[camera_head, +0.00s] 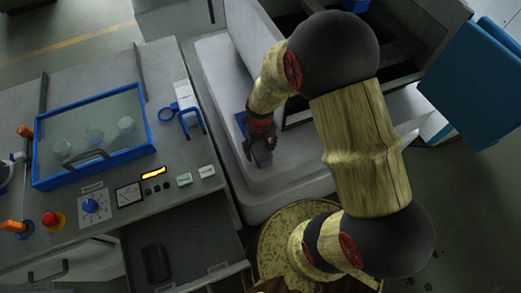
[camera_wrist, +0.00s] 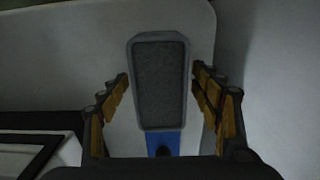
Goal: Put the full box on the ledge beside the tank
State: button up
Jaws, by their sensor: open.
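The box (camera_wrist: 158,85) is a narrow grey tray filled with dark grey grainy matter, with a blue part at its near end. In the wrist view it lies between my open fingers, with a gap on each side. In the head view the box (camera_head: 242,122) shows in part, its blue part beside my gripper (camera_head: 258,148), which hides some of it. It appears to rest on the pale grey ledge (camera_head: 215,75); the ledge also shows in the wrist view (camera_wrist: 80,60). The tank (camera_head: 405,30) is right of the ledge, partly behind my arm.
A console stands at the left with a blue-framed clear case (camera_head: 100,137), a red button (camera_head: 52,220) and a dial (camera_head: 94,206). A blue bracket (camera_head: 190,120) stands near the ledge. An open drawer (camera_head: 185,250) is below. A blue panel (camera_head: 475,85) is at the right.

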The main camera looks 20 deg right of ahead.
notch_tip(320, 180, up, 11)
jog(key=p, duration=0.3)
notch_tip(320, 180, up, 15)
jog(key=t, duration=0.2)
send_over(261, 155)
jog(key=s, duration=0.1)
jog(key=s+r+t, duration=0.3)
jog(key=s+r, duration=0.9)
jog(key=r, duration=0.2)
jog(key=shift+r+t, duration=0.2)
jog(key=shift+t, duration=0.1)
